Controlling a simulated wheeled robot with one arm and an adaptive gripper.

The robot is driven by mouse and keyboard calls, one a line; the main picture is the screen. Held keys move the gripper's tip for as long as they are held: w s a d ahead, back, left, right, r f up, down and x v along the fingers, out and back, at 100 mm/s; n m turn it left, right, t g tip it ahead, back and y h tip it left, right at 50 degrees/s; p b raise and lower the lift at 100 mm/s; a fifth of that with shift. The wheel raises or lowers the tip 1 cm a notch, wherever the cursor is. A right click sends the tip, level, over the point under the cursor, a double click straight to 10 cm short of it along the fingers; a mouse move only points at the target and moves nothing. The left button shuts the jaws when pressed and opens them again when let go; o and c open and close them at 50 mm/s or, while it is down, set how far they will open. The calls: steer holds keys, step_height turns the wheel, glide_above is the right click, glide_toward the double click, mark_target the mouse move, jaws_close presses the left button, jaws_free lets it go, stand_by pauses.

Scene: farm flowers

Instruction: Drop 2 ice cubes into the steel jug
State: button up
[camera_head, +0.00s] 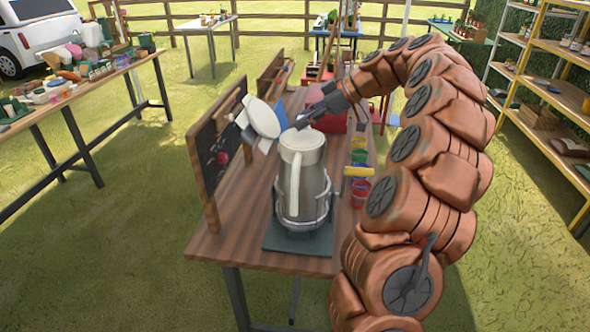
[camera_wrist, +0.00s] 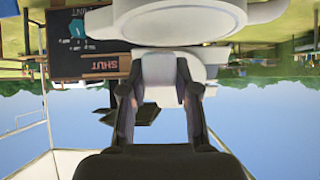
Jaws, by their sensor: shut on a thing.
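The steel jug (camera_head: 315,185) stands upright near the front of the wooden table, with a pale collar and a long pale handle facing me. I cannot tell whether its top is open. My gripper (camera_head: 299,123) is just above the jug's top, shut on a white piece. In the wrist view my gripper's fingers (camera_wrist: 158,95) close on a pale block-like part (camera_wrist: 162,72) below a broad white round body (camera_wrist: 185,18). A tilted white disc (camera_head: 263,118) shows left of my fingers; it may be this held piece, perhaps a lid. I cannot make out any ice cubes.
The jug sits within a metal ring holder on a dark green mat (camera_head: 270,242). A chalkboard (camera_head: 215,150) stands close on the left. Small coloured pots (camera_head: 359,192) and a red box (camera_head: 330,122) crowd the right and back. A loaded table (camera_head: 75,88) stands left.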

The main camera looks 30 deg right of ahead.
steer(key=shift+f, duration=1.25)
steer(key=o, duration=0.9)
steer(key=shift+o, duration=0.2)
steer(key=v, duration=1.2)
steer(key=shift+r, duration=0.1)
